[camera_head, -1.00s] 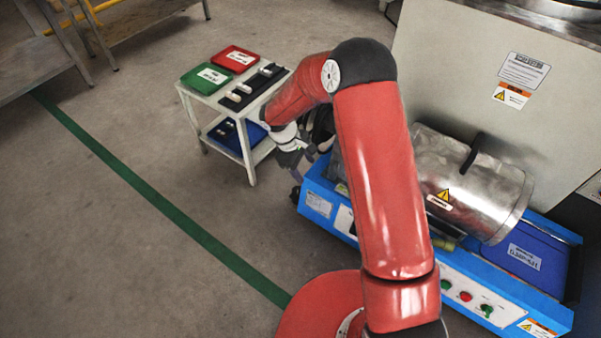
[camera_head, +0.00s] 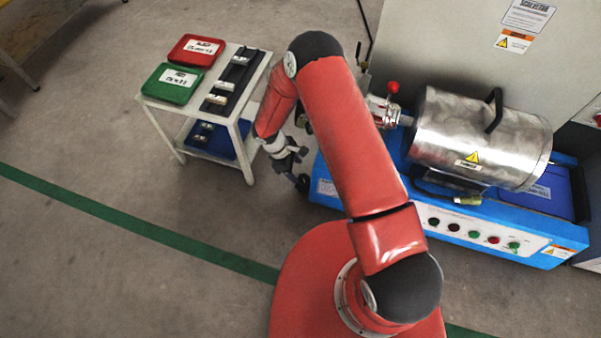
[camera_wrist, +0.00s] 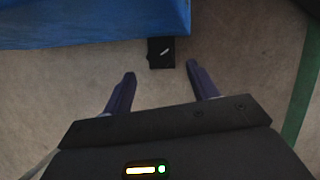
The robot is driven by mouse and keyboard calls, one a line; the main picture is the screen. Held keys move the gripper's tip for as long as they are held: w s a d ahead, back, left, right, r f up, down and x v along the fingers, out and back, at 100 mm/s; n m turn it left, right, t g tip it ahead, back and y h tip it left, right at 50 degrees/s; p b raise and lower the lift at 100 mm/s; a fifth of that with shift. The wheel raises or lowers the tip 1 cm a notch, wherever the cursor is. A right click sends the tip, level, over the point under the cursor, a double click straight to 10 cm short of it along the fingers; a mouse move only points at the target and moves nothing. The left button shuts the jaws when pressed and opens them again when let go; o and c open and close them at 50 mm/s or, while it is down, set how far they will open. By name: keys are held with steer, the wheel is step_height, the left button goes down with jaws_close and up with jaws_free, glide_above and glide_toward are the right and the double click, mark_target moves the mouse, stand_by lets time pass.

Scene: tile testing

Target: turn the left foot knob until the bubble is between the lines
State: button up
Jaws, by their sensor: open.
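The blue machine base (camera_head: 325,188) stands right of my gripper (camera_head: 290,160). A small dark foot knob (camera_head: 303,183) shows low at its left front corner, just below my gripper. In the wrist view, a black part with a white mark (camera_wrist: 160,53), which looks like that foot knob, sticks out under the blue edge (camera_wrist: 90,22). It lies just beyond and between my open fingertips (camera_wrist: 160,69). The fingers hold nothing, and I cannot tell how far above it they are. I cannot make out the bubble or its lines.
A white cart (camera_head: 248,172) with a green tray (camera_head: 172,84), a red tray (camera_head: 197,50) and a lower blue bin (camera_head: 222,142) stands left of my arm. A steel drum (camera_head: 475,138) lies on the machine. The floor in front is clear, crossed by a green line (camera_head: 130,225).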

mark_target(302, 178)
steer(key=x, duration=0.5)
steer(key=shift+s+d+f, duration=0.1)
steer(key=shift+d+f, duration=0.05)
steer(key=shift+f, duration=0.15)
steer(key=c, duration=1)
steer(key=shift+f+n+t+b, duration=0.3)
steer(key=shift+n+b, duration=0.4)
steer(key=shift+b, duration=0.4)
steer(key=shift+r+n+b, duration=0.1)
steer(key=shift+n+b, duration=0.3)
steer(key=shift+s+r+n+t, duration=0.1)
steer(key=shift+r+n+t, duration=0.15)
steer(key=shift+n, duration=0.25)
steer(key=o, duration=1)
